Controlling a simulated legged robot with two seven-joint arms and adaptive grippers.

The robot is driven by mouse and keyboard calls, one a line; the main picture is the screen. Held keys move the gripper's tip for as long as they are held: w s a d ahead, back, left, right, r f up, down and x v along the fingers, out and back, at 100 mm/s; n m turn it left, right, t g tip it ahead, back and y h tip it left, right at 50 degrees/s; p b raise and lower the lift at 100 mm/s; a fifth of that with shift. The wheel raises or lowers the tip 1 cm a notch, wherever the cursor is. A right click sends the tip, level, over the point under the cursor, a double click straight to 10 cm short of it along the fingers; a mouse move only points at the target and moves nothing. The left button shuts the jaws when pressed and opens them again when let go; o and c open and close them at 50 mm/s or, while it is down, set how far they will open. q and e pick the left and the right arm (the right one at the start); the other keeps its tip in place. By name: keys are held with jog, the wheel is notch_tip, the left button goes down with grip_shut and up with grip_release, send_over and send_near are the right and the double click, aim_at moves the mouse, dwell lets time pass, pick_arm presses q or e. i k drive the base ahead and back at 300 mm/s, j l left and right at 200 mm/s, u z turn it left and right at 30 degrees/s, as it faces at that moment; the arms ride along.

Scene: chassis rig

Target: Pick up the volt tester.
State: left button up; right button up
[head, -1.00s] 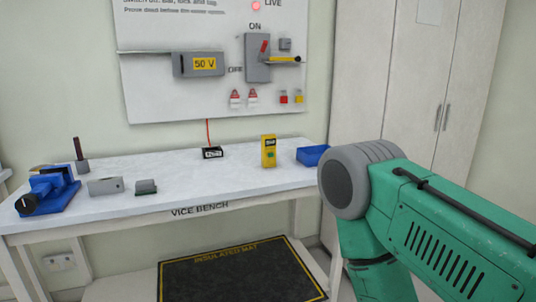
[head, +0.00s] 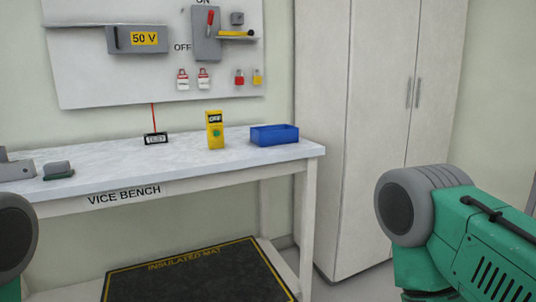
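The volt tester is most likely the yellow handheld unit (head: 215,131) with a dark display reading OFF and a green button. It stands upright on the bench top, left of a blue bin. Nothing touches it. My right arm shows at the lower right as a green link with a grey joint, well apart from the bench. A grey joint of my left arm shows at the lower left edge. Neither gripper is in view.
The white vice bench (head: 200,171) has a small black display box (head: 155,139) with a red lead, the blue bin (head: 274,135) and grey blocks at left. A switch panel (head: 80,75) hangs behind. A white cabinet (head: 350,130) stands right. An insulated mat (head: 200,275) lies on the floor.

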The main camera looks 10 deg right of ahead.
aim_at(213, 118)
jog(key=i+l+u, duration=0.45)
jog(key=i+l, duration=0.65)
